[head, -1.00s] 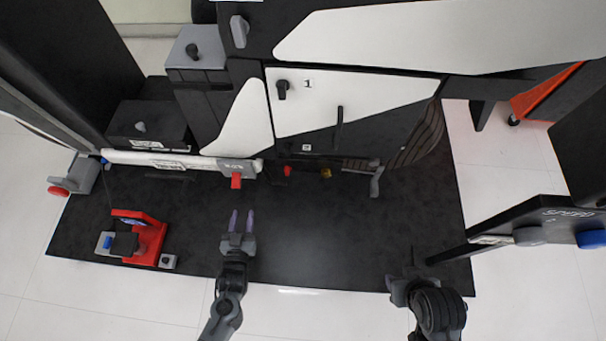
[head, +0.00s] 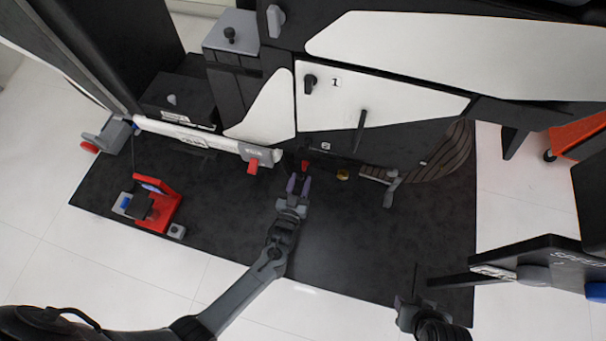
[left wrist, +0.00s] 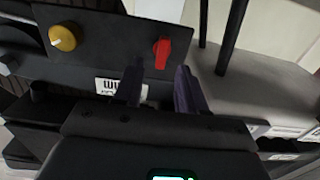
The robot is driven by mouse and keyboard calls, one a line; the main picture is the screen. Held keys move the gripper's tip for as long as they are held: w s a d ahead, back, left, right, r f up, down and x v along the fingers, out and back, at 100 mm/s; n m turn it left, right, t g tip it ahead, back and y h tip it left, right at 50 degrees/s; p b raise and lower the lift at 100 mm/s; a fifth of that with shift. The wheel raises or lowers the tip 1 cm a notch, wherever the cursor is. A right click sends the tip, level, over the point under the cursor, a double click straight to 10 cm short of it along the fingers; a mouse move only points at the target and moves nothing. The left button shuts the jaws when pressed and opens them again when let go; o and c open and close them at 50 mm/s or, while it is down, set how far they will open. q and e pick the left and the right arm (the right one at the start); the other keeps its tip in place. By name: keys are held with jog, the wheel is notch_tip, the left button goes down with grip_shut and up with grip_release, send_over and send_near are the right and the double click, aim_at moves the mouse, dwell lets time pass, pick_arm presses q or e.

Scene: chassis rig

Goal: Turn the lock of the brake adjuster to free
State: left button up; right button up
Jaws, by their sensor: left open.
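A small red lever knob (head: 305,166) and a yellow round knob (head: 343,175) sit low on the black rig. In the left wrist view, the red knob (left wrist: 161,52) stands on a black panel (left wrist: 112,50) with the yellow knob (left wrist: 63,38) to its left. My left gripper (head: 299,184) is open and empty. Its purple fingertips (left wrist: 158,82) point at the red knob, which shows between and just beyond them, apparently untouched. A white label (left wrist: 108,86) is partly hidden by a finger. My right gripper (head: 411,290) is at the lower right, away from the knobs.
A grey box with a red tab (head: 252,168) ends the white rail (head: 190,138) to the left. A grey lever (head: 390,190) stands right of the knobs. A red stand (head: 160,205) is at the left. The black mat (head: 350,250) is clear in front.

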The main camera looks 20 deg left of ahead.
aim_at(304, 168)
pick_arm(q)
jog(key=w+b, duration=0.1)
jog(key=w, duration=0.1)
jog(key=shift+w+a+f, duration=0.1)
jog(key=shift+w+a, duration=0.05)
jog(key=shift+w, duration=0.2)
jog(key=shift+w+a, duration=0.25)
jog(key=shift+w, duration=0.25)
jog(key=shift+w+d, duration=0.1)
jog(key=shift+d, duration=0.05)
grip_shut()
